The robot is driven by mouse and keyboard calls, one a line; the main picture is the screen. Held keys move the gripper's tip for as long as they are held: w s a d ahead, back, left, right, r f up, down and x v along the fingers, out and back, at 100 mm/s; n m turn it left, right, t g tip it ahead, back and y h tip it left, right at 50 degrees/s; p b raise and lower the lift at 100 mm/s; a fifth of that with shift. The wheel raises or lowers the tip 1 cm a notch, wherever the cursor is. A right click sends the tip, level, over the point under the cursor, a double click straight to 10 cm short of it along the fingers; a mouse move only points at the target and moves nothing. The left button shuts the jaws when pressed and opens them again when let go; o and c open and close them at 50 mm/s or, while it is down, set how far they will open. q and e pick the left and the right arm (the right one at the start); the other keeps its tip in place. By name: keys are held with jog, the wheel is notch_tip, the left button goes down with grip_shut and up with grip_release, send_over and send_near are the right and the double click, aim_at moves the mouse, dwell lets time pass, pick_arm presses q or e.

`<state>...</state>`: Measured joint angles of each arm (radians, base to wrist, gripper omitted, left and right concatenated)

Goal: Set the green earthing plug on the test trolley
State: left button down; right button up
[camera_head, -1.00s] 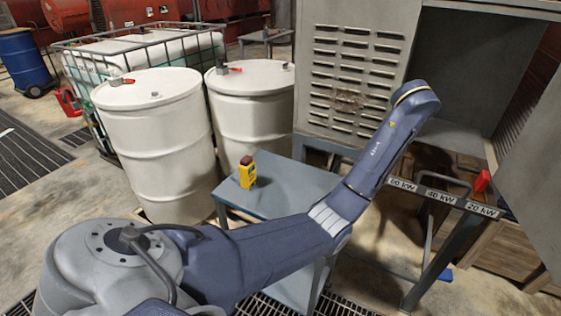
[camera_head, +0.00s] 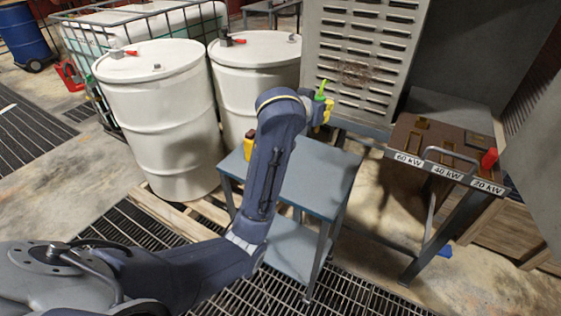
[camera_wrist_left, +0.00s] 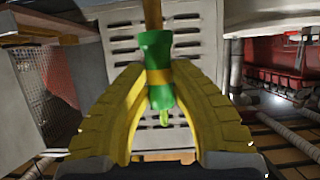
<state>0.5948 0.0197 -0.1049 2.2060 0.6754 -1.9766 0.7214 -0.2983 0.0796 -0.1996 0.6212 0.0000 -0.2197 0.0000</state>
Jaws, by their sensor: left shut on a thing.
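The green earthing plug (camera_head: 321,90) is held upright in my left gripper (camera_head: 323,110), whose yellow fingers show past the end of my arm. In the left wrist view the plug (camera_wrist_left: 156,50) is green with a yellow band and a brownish rod at one end, between the two yellow fingers. The blue-grey test trolley (camera_head: 312,187) has a top and a lower shelf. The gripper appears in front of the louvred panel, near the trolley's far edge; its exact height above the top is unclear. My arm covers part of the trolley top. My right gripper is not in view.
A yellow device (camera_head: 248,148) stands on the trolley's left side, partly hidden by my arm. White drums (camera_head: 160,110) stand behind left. A louvred cabinet panel (camera_head: 358,60) rises behind. A load bank shelf labelled in kW (camera_head: 445,150) is at right. The trolley's right-hand top is clear.

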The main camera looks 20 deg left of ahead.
pick_arm(q)
jog(key=shift+s+f, duration=0.2)
jog(key=shift+f, duration=0.05)
notch_tip(320, 180, down, 19)
jog(key=shift+f, duration=0.2)
dwell(0.4)
jog(key=shift+f, duration=0.15)
jog(key=c, duration=1.3)
grip_release()
jog(key=shift+o, duration=0.2)
jog(key=shift+s+r, duration=0.15)
jog(key=shift+r, duration=0.1)
jog(key=v, duration=1.1)
jog(key=shift+s+r, duration=0.15)
jog(key=shift+s, duration=0.1)
jog(key=shift+a, duration=0.15)
